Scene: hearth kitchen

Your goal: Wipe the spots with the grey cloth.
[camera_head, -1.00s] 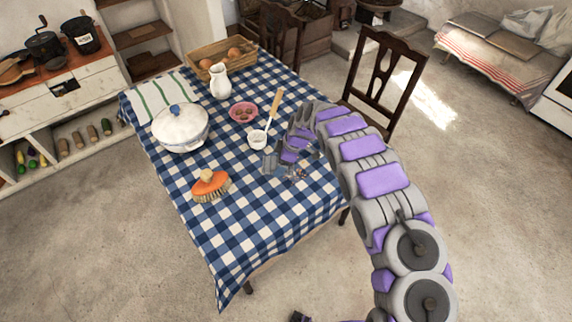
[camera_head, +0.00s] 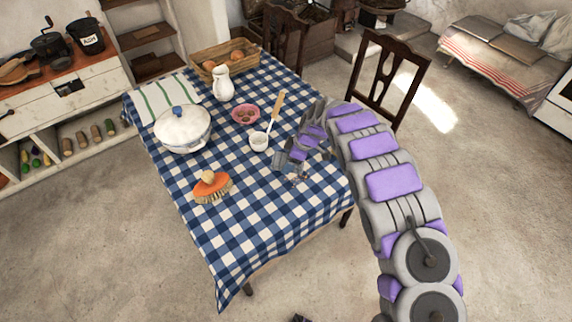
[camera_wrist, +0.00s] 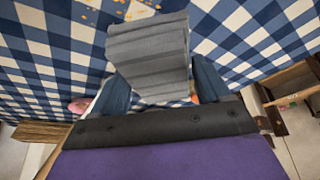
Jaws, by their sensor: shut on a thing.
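The grey cloth (camera_wrist: 148,55) is a thick folded pad that stands out between the fingers of my gripper (camera_wrist: 160,88) in the wrist view. My gripper is shut on it. Orange-yellow spots (camera_wrist: 140,11) show on the checked tablecloth beyond the cloth at the top of the wrist view. In the head view my gripper (camera_head: 287,158) is over the right part of the table. Small pale spots (camera_head: 297,179) show just in front of it. I cannot tell whether the cloth touches the table.
The table (camera_head: 240,220) has a blue checked cover. A chair (camera_head: 388,80) is at the right. The front part is clear.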

